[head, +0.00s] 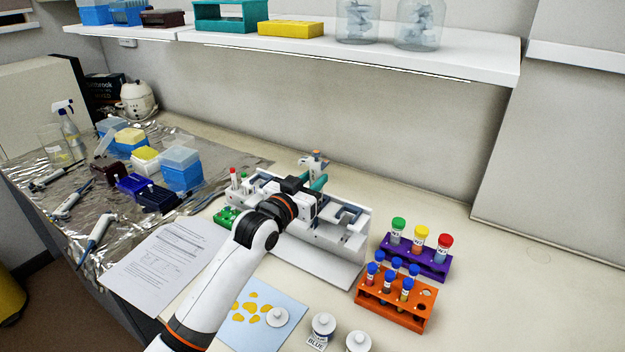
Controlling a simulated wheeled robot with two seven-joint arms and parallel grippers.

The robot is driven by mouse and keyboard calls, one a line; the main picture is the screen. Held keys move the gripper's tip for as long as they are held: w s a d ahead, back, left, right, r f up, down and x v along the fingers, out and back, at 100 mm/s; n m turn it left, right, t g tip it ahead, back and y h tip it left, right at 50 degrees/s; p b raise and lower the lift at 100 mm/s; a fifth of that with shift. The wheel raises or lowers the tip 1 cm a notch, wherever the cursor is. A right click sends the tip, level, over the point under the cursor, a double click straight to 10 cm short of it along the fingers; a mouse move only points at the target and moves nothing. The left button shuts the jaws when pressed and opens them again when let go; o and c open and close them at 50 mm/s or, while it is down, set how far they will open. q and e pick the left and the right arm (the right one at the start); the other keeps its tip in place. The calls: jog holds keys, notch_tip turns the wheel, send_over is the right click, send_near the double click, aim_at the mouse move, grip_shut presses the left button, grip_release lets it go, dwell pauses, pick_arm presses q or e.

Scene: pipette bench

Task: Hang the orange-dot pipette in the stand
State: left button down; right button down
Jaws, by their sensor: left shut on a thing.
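The white pipette stand (326,239) stands in the middle of the bench, partly hidden by my left arm. My left gripper (317,181), with teal fingers, is over the back of the stand. Red-topped pieces (233,174) show at the stand's left end. My right gripper is not in view.
A purple rack (428,268) and an orange rack (385,310) hold capped tubes to the right. White-lidded jars (323,325) and a blue sheet (290,306) are in front. A shelf (440,66) hangs above.

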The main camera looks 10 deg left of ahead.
pick_arm(q)
jog(key=c, duration=1)
grip_release()
jog(key=shift+c, duration=0.2)
jog(key=shift+f, duration=0.1)
jog(key=b+v, duration=0.2)
jog(key=v, duration=1)
jog(key=shift+b, duration=0.3)
